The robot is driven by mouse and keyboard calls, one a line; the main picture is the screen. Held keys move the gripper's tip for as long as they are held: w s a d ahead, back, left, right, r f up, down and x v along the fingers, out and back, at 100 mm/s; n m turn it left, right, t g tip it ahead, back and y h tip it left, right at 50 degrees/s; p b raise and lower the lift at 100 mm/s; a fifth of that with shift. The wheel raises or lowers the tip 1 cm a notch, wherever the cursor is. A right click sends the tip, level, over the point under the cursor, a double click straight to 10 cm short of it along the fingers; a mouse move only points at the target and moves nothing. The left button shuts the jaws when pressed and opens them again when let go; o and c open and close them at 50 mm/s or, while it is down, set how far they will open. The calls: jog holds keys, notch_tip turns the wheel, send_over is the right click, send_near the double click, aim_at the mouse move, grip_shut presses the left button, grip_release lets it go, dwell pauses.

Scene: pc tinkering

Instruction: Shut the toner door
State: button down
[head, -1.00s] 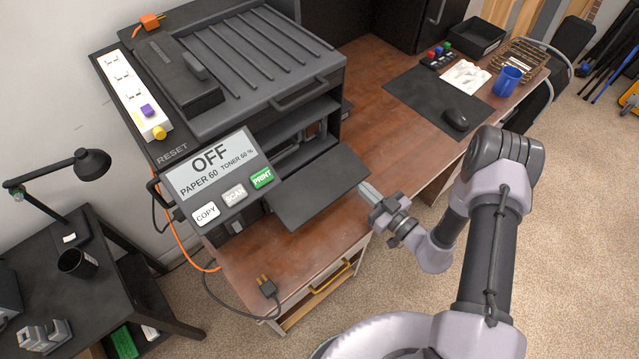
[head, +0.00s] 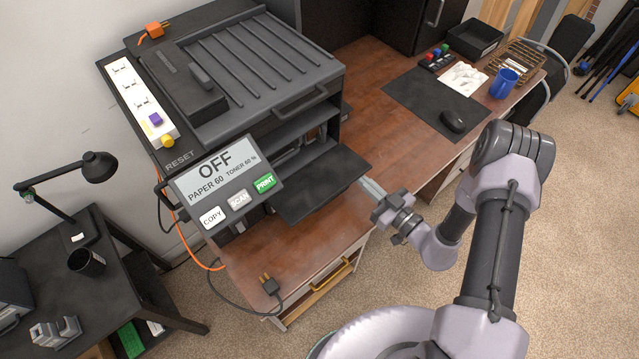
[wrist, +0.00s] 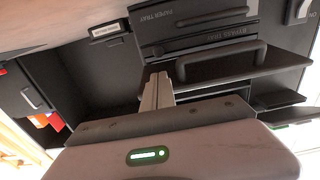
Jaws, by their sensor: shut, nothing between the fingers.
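The toner door (head: 322,180) is the dark flap on the printer's front. It is open, sticking outward and tilted slightly up. In the wrist view the door (wrist: 285,62) shows with a handle on it. My gripper (head: 368,187) is shut and empty, its fingertips at the door's outer right corner, seemingly just under its edge. In the wrist view the fingers (wrist: 157,90) overlap the door's left end; I cannot tell whether they touch it. The printer (head: 275,85) reads OFF on its panel, with the dark bay open behind the door.
The control panel (head: 222,180) juts out left of the door. A loose plug (head: 268,286) lies on the wooden desk (head: 392,140) at the front. A mouse (head: 452,121) on a dark mat and a blue mug (head: 504,83) stand to the right, clear of the door.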

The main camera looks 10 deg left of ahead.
jog(key=shift+w+a+r+p, duration=0.2)
jog(key=shift+r+p, duration=0.55)
jog(key=shift+r, duration=0.25)
jog(key=shift+w+a+r+p, duration=0.1)
jog(key=shift+a+r+p, duration=0.05)
jog(key=shift+r+p, duration=0.75)
jog(key=shift+w+a+r+p, duration=0.2)
jog(key=shift+r+p, duration=0.45)
jog(key=shift+r, duration=0.4)
jog(key=shift+w+a+r+p, duration=0.2)
jog(key=shift+a+r+p, duration=0.2)
jog(key=shift+r, duration=0.1)
jog(key=shift+w+a+r+p, duration=0.25)
jog(key=shift+r+p, duration=0.1)
jog(key=shift+r, duration=0.1)
jog(key=shift+w+a+r+p, duration=0.35)
jog(key=shift+w+a+r, duration=0.15)
jog(key=shift+a, duration=0.15)
jog(key=shift+w+a+r+p, duration=0.35)
jog(key=shift+w+a+r, duration=0.1)
jog(key=shift+a, duration=0.15)
jog(key=shift+r+x, duration=0.15)
jog(key=shift+x, duration=0.6)
jog(key=shift+r+x, duration=0.15)
jog(key=shift+x, duration=0.65)
jog(key=shift+w+a, duration=0.2)
jog(key=p+v, duration=0.1)
jog(key=v, duration=0.7)
